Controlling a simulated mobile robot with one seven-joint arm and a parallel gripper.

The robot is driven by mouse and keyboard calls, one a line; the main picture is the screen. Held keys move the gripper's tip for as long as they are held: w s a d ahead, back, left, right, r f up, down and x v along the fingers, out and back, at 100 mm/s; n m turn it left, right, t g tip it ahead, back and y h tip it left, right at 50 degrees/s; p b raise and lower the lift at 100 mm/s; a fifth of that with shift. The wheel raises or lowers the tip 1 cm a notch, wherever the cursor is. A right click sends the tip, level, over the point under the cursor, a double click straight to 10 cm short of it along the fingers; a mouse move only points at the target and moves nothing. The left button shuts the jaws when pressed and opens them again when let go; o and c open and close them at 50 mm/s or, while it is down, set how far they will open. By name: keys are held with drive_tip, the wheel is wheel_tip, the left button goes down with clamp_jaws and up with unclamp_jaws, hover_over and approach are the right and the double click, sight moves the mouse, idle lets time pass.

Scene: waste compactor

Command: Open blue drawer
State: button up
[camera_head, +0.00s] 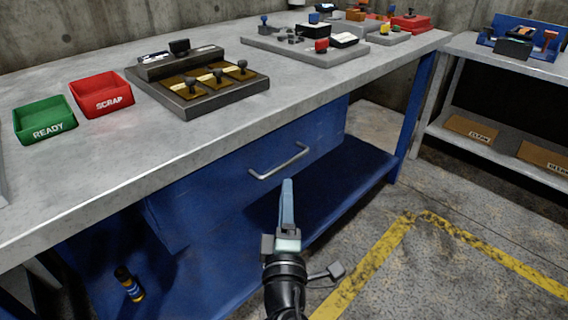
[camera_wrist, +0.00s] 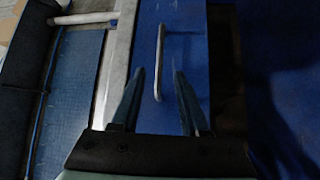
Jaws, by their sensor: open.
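The blue drawer (camera_head: 222,172) sits under the grey workbench top and looks shut. Its grey bar handle (camera_head: 279,161) runs across the front face. In the wrist view the handle (camera_wrist: 159,62) appears upright, ahead of my fingers and between their lines. My gripper (camera_head: 287,188) is in front of the drawer, just below the handle in the head view. In the wrist view my gripper (camera_wrist: 157,75) shows two fingers spread apart with nothing between them. The fingers look apart from the handle, though the exact gap is hard to tell.
On the workbench (camera_head: 190,140) stand a green READY bin (camera_head: 45,120), a red SCRAP bin (camera_head: 101,94) and a stamp tray (camera_head: 199,88). A lower blue shelf (camera_head: 345,178) lies below the drawer. A side bench (camera_head: 500,62) stands right. The floor in front is clear.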

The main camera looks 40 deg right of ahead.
sight(286, 162)
drive_tip(key=x, duration=0.9)
drive_tip(key=shift+w+d+b, duration=0.1)
drive_tip(key=shift+w+b, duration=0.1)
drive_tip(key=shift+b, duration=0.2)
drive_tip(key=shift+c, duration=0.3)
clamp_jaws()
idle(0.7)
